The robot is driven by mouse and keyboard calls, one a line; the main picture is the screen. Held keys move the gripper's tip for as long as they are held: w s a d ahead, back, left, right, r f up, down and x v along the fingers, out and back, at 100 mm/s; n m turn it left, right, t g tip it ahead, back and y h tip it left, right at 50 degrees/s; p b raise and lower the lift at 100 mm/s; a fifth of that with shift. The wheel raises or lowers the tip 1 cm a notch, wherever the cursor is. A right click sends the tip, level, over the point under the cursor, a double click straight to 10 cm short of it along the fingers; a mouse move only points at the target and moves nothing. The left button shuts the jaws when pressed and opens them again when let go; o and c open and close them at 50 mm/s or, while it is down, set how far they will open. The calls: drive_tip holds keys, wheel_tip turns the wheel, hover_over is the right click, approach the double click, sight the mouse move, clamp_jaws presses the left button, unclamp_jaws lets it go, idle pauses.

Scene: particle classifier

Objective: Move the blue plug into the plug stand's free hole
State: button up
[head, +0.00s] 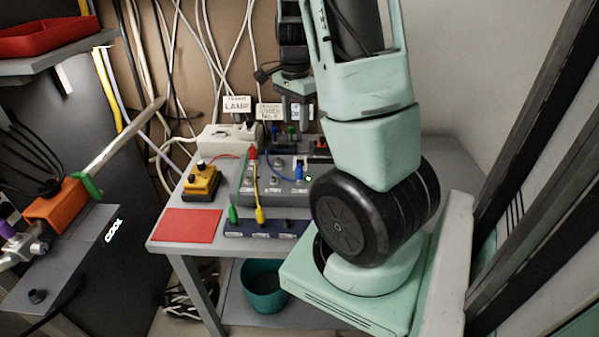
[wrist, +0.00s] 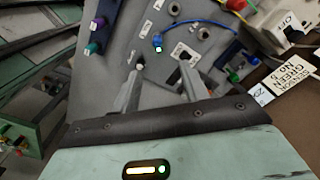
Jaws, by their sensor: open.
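In the head view, the blue plug (head: 299,171) stands upright on the right part of a grey panel (head: 272,198), with a blue cable at it. In the wrist view, the blue plug (wrist: 157,42) lies beyond my fingertips, apart from them. A dark blue block (head: 264,229) at the table's front looks like the plug stand. A green plug (head: 233,214) and a yellow plug (head: 260,215) stand at it. Its right part seems bare, but the hole is too small to make out. My gripper (head: 293,113) is open and empty above the table's back, its fingers (wrist: 160,75) apart.
A red plug (head: 252,154) and a yellow cable rise from the panel. A yellow button box (head: 201,182) and a red mat (head: 188,225) lie left. A lamp switch box (head: 230,137) and signs stand behind. My arm hides the table's right side.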

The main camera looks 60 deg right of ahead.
sight(299, 167)
wheel_tip(299, 167, down, 11)
drive_tip(key=shift+f, duration=0.2)
drive_tip(key=shift+s+d+f, duration=0.1)
drive_tip(key=shift+s+f, duration=0.05)
drive_tip(key=shift+f, duration=0.75)
drive_tip(key=shift+s+a+f, duration=0.1)
drive_tip(key=shift+s+f, duration=0.1)
drive_tip(key=shift+f, duration=0.65)
drive_tip(key=shift+s+d+f, duration=0.1)
drive_tip(key=shift+s+f, duration=0.05)
drive_tip(key=shift+f, duration=0.75)
drive_tip(key=shift+c, duration=0.4)
clamp_jaws()
